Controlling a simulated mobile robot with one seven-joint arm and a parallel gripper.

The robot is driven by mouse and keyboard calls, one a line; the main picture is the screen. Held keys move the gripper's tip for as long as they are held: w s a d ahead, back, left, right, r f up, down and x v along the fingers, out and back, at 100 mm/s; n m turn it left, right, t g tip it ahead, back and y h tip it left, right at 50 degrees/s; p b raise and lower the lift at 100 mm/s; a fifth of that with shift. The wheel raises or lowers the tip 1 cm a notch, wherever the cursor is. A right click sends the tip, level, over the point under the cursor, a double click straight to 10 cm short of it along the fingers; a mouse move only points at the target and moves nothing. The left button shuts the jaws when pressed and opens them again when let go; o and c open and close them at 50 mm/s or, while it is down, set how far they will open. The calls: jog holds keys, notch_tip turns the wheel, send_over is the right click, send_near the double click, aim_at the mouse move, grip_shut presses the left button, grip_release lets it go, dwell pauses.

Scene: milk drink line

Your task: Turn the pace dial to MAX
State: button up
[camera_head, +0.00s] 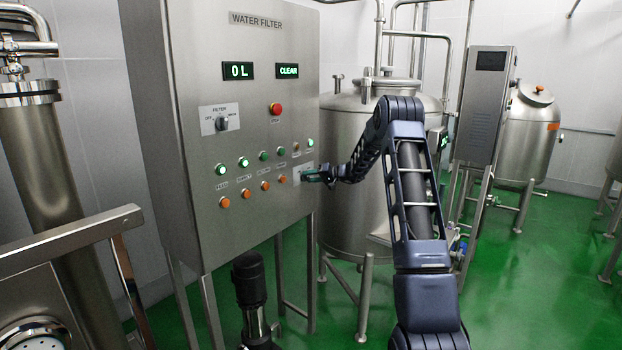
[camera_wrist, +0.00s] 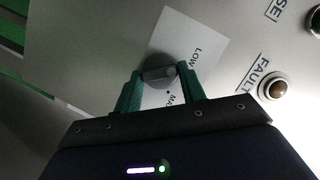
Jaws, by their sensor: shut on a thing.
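The pace dial (camera_wrist: 157,63) is a round grey knob with a raised grip bar on a pale plate (camera_wrist: 194,38). In the wrist view, "LOW" is printed right of the knob and a partly covered "MA…" is below it. My gripper (camera_wrist: 160,73) has its two green fingers shut on the dial's bar, one on each side. Which label the bar points to is unclear. In the head view, my gripper (camera_head: 316,176) is at the lower right of the WATER FILTER panel, largely hiding the dial there.
The water filter panel (camera_head: 245,100) has "0 L" and "CLEAR" displays, a filter switch (camera_head: 222,124), a red stop button (camera_head: 275,109), and rows of lamps and orange buttons near the dial. A fault lamp (camera_wrist: 274,87) is close right of my gripper. A steel tank (camera_head: 350,130) stands behind.

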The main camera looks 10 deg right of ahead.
jog(key=shift+a+f+m+t+y, duration=0.15)
jog(key=shift+m+t+y, duration=0.55)
jog(key=shift+m, duration=1.95)
jog(key=shift+f+m+t+y, duration=0.25)
jog(key=shift+m+y, duration=0.8)
jog(key=shift+m, duration=1.55)
jog(key=shift+a+f+m+t+y, duration=0.1)
jog(key=shift+m+t+y, duration=0.6)
jog(key=shift+m, duration=1.95)
jog(key=o, duration=0.9)
jog(key=shift+d, duration=0.1)
jog(key=shift+d+f+m, duration=0.1)
jog(key=shift+m, duration=0.2)
jog(key=v, duration=1)
jog(key=shift+s+d+f, duration=0.15)
jog(key=shift+d, duration=0.1)
